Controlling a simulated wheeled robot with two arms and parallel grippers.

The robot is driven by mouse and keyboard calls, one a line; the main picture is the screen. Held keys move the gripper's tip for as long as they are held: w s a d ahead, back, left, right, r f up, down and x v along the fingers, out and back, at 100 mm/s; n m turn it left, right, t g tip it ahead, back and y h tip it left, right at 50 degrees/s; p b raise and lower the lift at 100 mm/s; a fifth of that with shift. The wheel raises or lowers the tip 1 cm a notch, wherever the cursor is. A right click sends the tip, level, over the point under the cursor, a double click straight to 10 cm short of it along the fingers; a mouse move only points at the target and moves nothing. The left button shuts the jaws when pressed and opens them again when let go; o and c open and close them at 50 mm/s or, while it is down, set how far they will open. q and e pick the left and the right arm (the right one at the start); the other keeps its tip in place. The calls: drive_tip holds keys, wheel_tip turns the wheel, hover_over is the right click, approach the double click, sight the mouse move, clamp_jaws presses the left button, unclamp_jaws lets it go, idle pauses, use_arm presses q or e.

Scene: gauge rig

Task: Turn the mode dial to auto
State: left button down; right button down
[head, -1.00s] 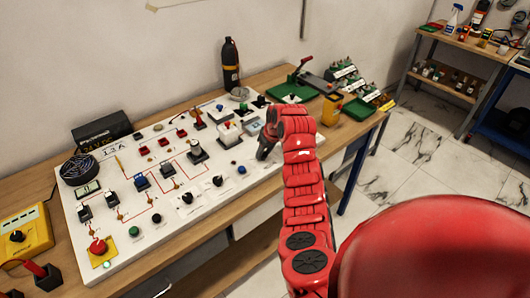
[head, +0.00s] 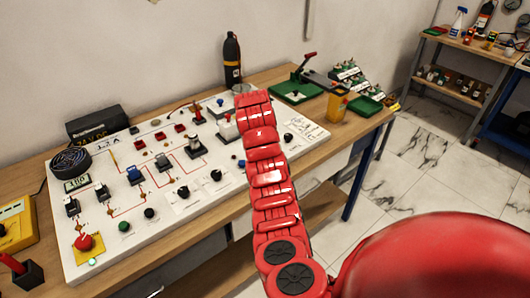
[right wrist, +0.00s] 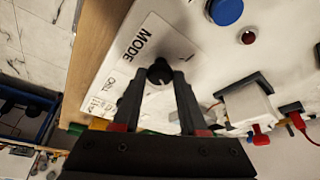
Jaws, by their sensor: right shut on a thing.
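The mode dial (right wrist: 158,72) is a small black knob on a white plate printed "MODE", seen in the right wrist view. Smaller lettering is printed on the plate further down, too oblique to read fully. My right gripper (right wrist: 160,84) is shut on the dial, one dark finger on each side of it. The dial's pointer cannot be made out. In the head view my red right arm covers the gripper. My left gripper is not in view.
The white gauge panel (head: 203,208) carries several switches, knobs and lamps. A white block with red plugs (right wrist: 250,104) and a blue button (right wrist: 225,10) are near the dial. A dark bottle (head: 232,62) and a yellow-orange container (head: 337,107) stand on the bench.

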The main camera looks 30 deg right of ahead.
drive_tip(key=m+b, duration=0.1)
drive_tip(key=m+g, duration=0.1)
drive_tip(key=shift+w+a+m+h+b, duration=0.15)
drive_tip(key=shift+m+h+b, duration=0.15)
drive_tip(key=shift+m+b, duration=0.1)
drive_tip(key=shift+m, duration=0.5)
drive_tip(key=shift+r+g, duration=0.1)
drive_tip(key=shift+g, duration=0.2)
drive_tip(key=shift+c, duration=2.2)
unclamp_jaws()
drive_tip(key=shift+b, duration=0.3)
drive_tip(key=b+v, duration=0.1)
drive_tip(key=v, duration=1.6)
